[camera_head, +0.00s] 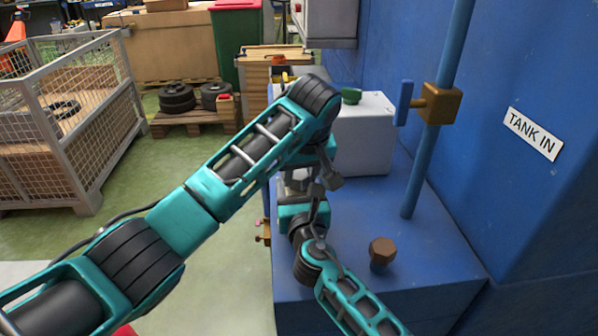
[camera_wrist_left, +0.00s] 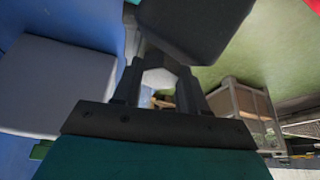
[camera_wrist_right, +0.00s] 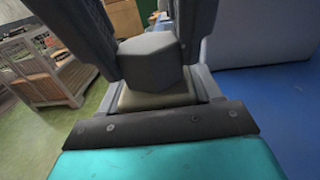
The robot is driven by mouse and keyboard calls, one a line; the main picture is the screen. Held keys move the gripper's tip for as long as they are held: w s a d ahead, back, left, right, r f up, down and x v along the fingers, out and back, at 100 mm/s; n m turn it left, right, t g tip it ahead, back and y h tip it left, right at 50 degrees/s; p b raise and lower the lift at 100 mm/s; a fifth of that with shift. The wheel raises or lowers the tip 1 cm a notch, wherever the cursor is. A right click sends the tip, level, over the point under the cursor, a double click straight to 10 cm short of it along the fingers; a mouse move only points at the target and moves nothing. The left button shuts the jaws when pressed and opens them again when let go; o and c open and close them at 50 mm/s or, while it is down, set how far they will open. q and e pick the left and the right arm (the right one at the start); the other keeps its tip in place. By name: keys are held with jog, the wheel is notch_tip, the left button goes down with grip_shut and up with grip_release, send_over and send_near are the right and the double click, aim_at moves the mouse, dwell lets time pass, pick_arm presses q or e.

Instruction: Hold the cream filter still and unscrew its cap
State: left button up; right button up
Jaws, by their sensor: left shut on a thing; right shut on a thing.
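The cream filter (camera_wrist_right: 152,98) shows as a small pale strip between the fingers of my right gripper (camera_wrist_right: 155,82) in the right wrist view. Its grey six-sided cap (camera_wrist_right: 155,58) is directly above it. In the head view my left gripper (camera_head: 322,170) reaches down from above, and my right gripper (camera_head: 303,205) is just below it; the two are close together and mostly hide the filter. In the left wrist view my left gripper (camera_wrist_left: 160,80) is closed around a pale, angular piece, most likely the cap. A large dark block covers part of that view.
A white tank (camera_head: 362,135) with a green cap (camera_head: 351,96) stands behind on the blue ledge (camera_head: 340,240). A blue pipe (camera_head: 430,150) with a brass valve (camera_head: 441,103) rises at right. A brown hexagonal knob (camera_head: 382,253) is near the front. A mesh crate (camera_head: 95,150) stands left.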

pick_arm(q)
jog(key=n+y, duration=0.1)
jog(key=n, duration=0.3)
jog(key=shift+w+d+n+g+y, duration=0.1)
jog(key=shift+d+n+g+y, duration=0.05)
jog(key=shift+n+g+y, duration=0.25)
jog(key=o, duration=1.2)
jog(key=shift+o, duration=0.3)
jog(key=shift+r, duration=0.1)
jog(key=shift+r, duration=1.95)
